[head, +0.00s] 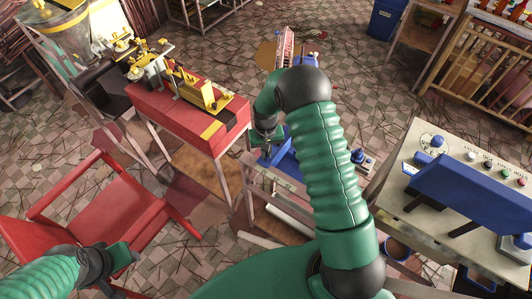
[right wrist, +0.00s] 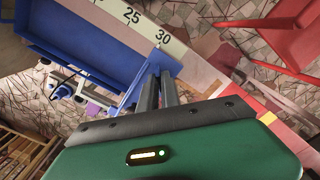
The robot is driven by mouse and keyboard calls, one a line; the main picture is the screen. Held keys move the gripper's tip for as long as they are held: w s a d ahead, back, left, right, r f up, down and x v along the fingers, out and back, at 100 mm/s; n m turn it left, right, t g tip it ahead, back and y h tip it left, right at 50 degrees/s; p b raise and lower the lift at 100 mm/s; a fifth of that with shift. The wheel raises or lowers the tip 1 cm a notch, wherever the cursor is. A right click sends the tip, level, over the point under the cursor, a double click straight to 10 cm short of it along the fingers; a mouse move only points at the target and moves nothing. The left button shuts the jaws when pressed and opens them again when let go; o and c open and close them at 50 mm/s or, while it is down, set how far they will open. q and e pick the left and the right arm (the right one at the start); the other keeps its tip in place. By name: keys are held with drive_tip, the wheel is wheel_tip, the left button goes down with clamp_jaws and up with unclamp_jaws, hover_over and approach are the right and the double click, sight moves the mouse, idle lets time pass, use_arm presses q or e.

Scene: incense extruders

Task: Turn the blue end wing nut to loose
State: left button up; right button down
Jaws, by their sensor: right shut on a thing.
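A blue extruder (head: 284,160) stands on a pale stand in the middle of the head view, partly hidden behind my right arm. My right gripper (head: 266,146) reaches down to its left end. In the right wrist view its two dark fingers (right wrist: 158,92) are close together at a thin blue end plate (right wrist: 160,66), beside a ruler strip marked 25 and 30. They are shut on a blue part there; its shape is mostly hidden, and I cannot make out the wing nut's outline. My left gripper (head: 124,262) hangs at the lower left, away from the extruder; its opening is unclear.
A red table (head: 190,128) with a yellow and grey extruder (head: 205,92) stands left of the blue one. A red chair (head: 95,215) is at the left. A pale table (head: 425,215) with a large blue extruder (head: 470,195) stands at the right.

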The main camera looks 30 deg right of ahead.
drive_tip(key=shift+s+f+n, duration=0.1)
drive_tip(key=shift+n, duration=1.1)
drive_tip(key=c, duration=1.7)
unclamp_jaws()
drive_tip(key=shift+c, duration=0.2)
drive_tip(key=shift+o, duration=0.8)
drive_tip(key=shift+w, duration=0.2)
wheel_tip(320, 180, up, 17)
drive_tip(key=b, duration=0.2)
drive_tip(key=shift+f, duration=0.2)
drive_tip(key=shift+d, duration=0.1)
